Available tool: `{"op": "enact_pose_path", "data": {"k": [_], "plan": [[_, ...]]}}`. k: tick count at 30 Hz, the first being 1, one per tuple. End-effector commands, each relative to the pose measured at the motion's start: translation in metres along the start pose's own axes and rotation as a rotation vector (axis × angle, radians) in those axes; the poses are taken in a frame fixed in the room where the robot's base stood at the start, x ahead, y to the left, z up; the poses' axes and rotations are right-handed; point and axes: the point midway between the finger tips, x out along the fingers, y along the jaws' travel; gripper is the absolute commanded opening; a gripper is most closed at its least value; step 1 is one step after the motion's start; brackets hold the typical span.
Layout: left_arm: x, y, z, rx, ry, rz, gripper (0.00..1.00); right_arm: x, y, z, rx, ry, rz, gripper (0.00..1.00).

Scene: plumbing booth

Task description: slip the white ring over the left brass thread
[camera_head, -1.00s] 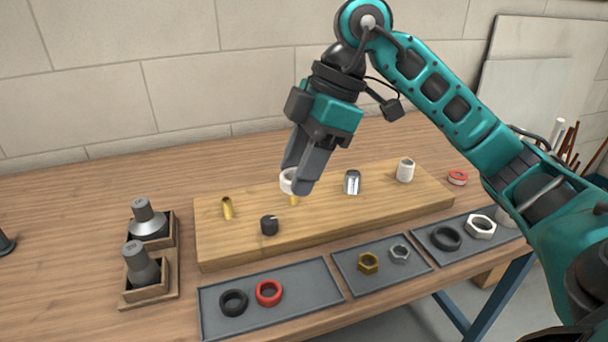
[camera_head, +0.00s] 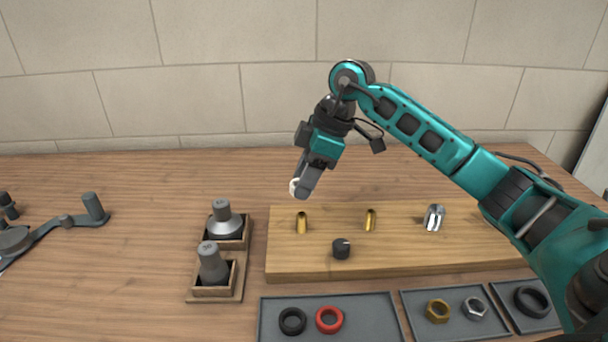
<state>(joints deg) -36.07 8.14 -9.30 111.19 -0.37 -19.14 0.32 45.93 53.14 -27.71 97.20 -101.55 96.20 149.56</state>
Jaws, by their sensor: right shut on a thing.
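My right gripper (camera_head: 304,190) is shut on the white ring (camera_head: 294,187), which is partly hidden by the fingers. It holds the ring in the air, and in the picture the ring is just above the left brass thread (camera_head: 301,224). The left brass thread stands upright on the wooden board (camera_head: 290,262), with its top bare. I cannot tell from this view whether the ring is exactly in line with it. A second brass thread (camera_head: 370,220) stands further right on the board. My left gripper is not in view.
A black knob (camera_head: 341,249) and a chrome fitting (camera_head: 434,217) stand on the board. Trays in front hold a black ring (camera_head: 292,321), a red ring (camera_head: 329,320) and nuts. Grey plugs (camera_head: 212,264) sit in a wooden holder at left. A dark tool (camera_head: 62,223) lies far left.

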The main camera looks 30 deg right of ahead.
Motion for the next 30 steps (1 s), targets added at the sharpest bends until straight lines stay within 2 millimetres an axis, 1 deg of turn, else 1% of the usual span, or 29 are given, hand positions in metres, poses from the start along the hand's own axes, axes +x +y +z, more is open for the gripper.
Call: {"op": "enact_pose_path", "data": {"k": [16, 23, 30], "plan": [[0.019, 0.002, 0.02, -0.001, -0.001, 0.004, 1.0, 0.024, 0.0, 0.01, -0.001, 0.001, 0.001, 0.16], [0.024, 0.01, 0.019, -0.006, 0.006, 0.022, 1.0, 0.035, 0.0, 0.014, -0.001, 0.001, 0.0, 0.16], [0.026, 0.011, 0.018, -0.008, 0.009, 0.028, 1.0, 0.044, 0.0, 0.018, -0.001, 0.001, 0.001, 0.16]]}}
